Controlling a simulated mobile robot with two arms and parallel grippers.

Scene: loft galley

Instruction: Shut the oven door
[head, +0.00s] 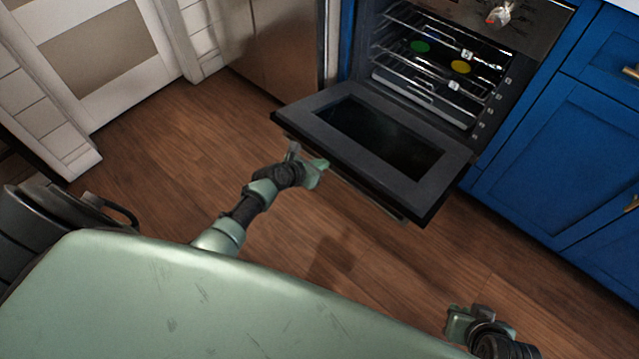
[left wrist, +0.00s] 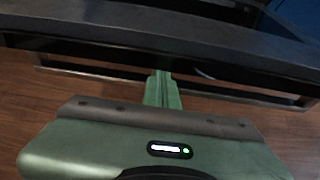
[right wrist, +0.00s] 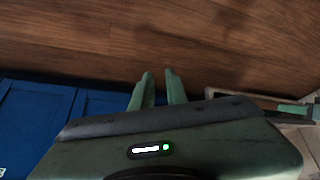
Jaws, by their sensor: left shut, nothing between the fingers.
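The oven door (head: 433,181) hangs wide open, folded down toward me, with a dark glass panel and a handle bar along its outer edge. The oven cavity (head: 440,65) shows wire racks with a green and a yellow round item. My left gripper (head: 318,168) is at the door's front edge, left of its middle. In the left wrist view its closed fingers (left wrist: 162,82) point at the handle bar (left wrist: 100,73); whether they touch it I cannot tell. My right gripper (head: 455,318) is low at the right, away from the door; its fingers (right wrist: 158,80) are apart and empty.
Blue cabinets (head: 560,150) stand right of the oven, and a steel appliance front (head: 280,45) stands left of it. A dark bin-like container (head: 40,225) is at far left. Wooden floor (head: 170,130) is clear around the left arm.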

